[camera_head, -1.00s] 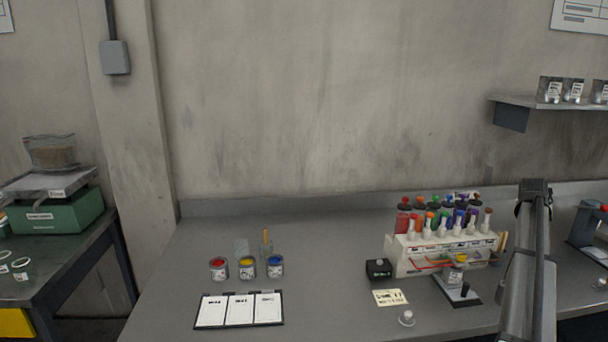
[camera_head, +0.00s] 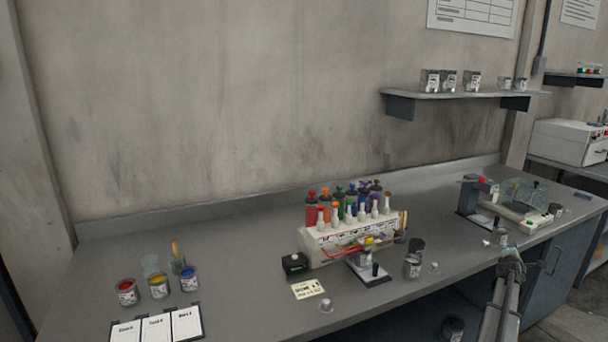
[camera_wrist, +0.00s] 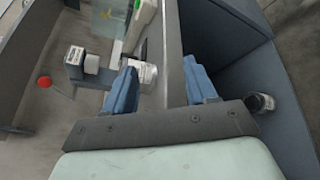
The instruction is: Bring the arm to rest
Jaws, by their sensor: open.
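My gripper (camera_wrist: 162,85) shows in the wrist view with two blue fingers spread apart and nothing held between them. A small labelled can (camera_wrist: 146,75) shows just beside the left finger; I cannot tell whether they touch. In the head view my arm rises at the lower right, and the gripper end (camera_head: 510,262) is near the front edge of the bench (camera_head: 240,285). The fingers are too small to make out there.
A dispenser rack (camera_head: 345,238) with coloured bottles stands mid-bench. Paint cans (camera_head: 159,287) and white cards (camera_head: 155,329) are at left. A press-like device (camera_head: 470,195) stands at right. A can (camera_wrist: 262,103) sits low beside blue panels. The back left of the bench is clear.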

